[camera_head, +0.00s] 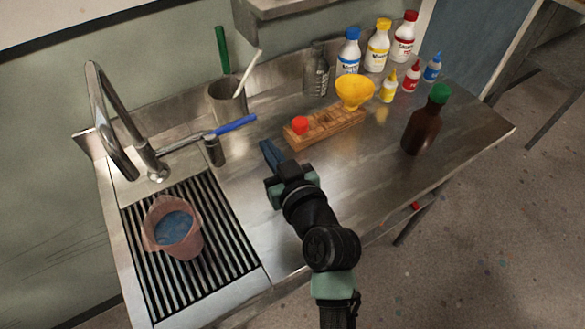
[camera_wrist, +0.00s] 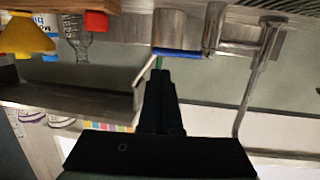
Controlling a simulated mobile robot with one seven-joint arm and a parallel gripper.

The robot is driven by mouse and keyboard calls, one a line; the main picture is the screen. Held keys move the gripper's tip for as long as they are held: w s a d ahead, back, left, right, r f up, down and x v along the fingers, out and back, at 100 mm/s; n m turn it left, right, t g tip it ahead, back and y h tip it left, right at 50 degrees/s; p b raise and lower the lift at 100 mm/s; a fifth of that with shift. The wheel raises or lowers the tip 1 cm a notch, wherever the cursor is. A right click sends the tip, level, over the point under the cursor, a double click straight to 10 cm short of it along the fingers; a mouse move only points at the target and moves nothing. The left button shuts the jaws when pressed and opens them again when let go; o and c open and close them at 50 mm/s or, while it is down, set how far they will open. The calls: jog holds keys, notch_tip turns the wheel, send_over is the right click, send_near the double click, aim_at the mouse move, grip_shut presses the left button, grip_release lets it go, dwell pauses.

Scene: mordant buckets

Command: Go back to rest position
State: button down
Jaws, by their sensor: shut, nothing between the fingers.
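My gripper (camera_head: 267,148) is shut and empty, held over the steel counter (camera_head: 340,205) in front of the wooden rack. In the wrist view its dark closed fingers (camera_wrist: 161,80) fill the lower middle, and the scene there is upside down. My arm reaches in from the bottom of the head view. The gripper appears apart from everything around it.
The wooden rack (camera_head: 333,131) holds a yellow funnel (camera_head: 354,91) and a red cap (camera_head: 300,125). A brown bottle (camera_head: 420,128) stands right. A pink bucket (camera_head: 177,228) with blue contents stands on the drain grate (camera_head: 226,243). A blue-handled tool (camera_head: 236,125) lies near the faucet (camera_head: 107,121).

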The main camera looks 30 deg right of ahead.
jog(key=shift+d+b+v, duration=0.15)
jog(key=shift+b+v, duration=0.1)
jog(key=shift+v, duration=1.05)
jog(key=shift+d+b+v, duration=0.15)
jog(key=shift+b+v, duration=0.05)
jog(key=shift+v, duration=1.1)
jog(key=shift+s+f, duration=0.1)
jog(key=w+a+r+n+t+p, duration=0.1)
jog(key=w+a+r+t, duration=0.2)
jog(key=r, duration=0.9)
jog(key=w+a+r+t+p, duration=0.15)
jog(key=a+r, duration=0.25)
jog(key=r, duration=0.8)
jog(key=s+a+r+t, duration=0.2)
jog(key=s+a+r, duration=0.1)
jog(key=r, duration=0.6)
jog(key=s+a+r+t+p, duration=0.1)
jog(key=s+a+r+t, duration=0.1)
jog(key=r, duration=0.6)
jog(key=s+a+r+t+y, duration=0.1)
jog(key=s+a+r+t, duration=0.2)
jog(key=r, duration=0.6)
jog(key=shift+s+a+r, duration=0.35)
jog(key=shift+s+a, duration=0.25)
jog(key=shift+a, duration=0.2)
